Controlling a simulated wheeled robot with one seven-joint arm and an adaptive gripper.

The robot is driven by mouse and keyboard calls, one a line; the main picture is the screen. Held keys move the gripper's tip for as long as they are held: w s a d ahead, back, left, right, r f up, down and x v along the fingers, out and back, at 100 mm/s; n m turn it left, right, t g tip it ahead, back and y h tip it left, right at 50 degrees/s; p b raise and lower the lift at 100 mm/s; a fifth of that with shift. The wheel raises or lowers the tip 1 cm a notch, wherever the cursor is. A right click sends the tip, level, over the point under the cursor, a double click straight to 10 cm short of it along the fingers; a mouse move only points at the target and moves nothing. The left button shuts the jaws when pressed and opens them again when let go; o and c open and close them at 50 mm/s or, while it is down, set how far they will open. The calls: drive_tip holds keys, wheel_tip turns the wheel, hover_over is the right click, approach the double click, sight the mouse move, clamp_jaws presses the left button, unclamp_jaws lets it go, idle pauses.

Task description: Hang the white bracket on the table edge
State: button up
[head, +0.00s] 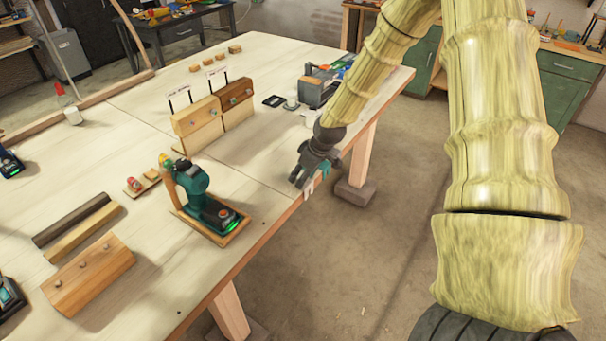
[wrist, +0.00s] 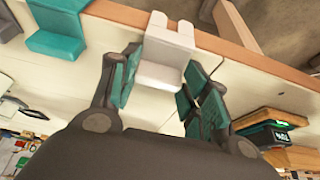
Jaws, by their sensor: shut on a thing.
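The white bracket (wrist: 163,60) is between the two teal-padded fingers of my gripper (wrist: 160,82) in the wrist view. My gripper is shut on it. The bracket's far end, with two short prongs, overlaps the wooden table edge (wrist: 225,48). I cannot tell whether it rests on the edge or is held just above it. In the head view my gripper (head: 307,180) is at the right-hand edge of the table (head: 262,195), and only a small pale part of the bracket (head: 310,187) shows below the fingers.
A teal bracket (wrist: 58,30) sits at the table edge beside the white one. A green-and-black tool on a wooden base (head: 208,205) stands near the same edge. Wooden blocks with labels (head: 212,115) stand farther back. Open floor lies beyond the edge.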

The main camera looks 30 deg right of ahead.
drive_tip(key=shift+f, duration=0.4)
drive_tip(key=o, duration=1.2)
drive_tip(key=shift+c, duration=0.2)
drive_tip(key=shift+r+p, duration=2.4)
drive_tip(key=shift+r, duration=1.15)
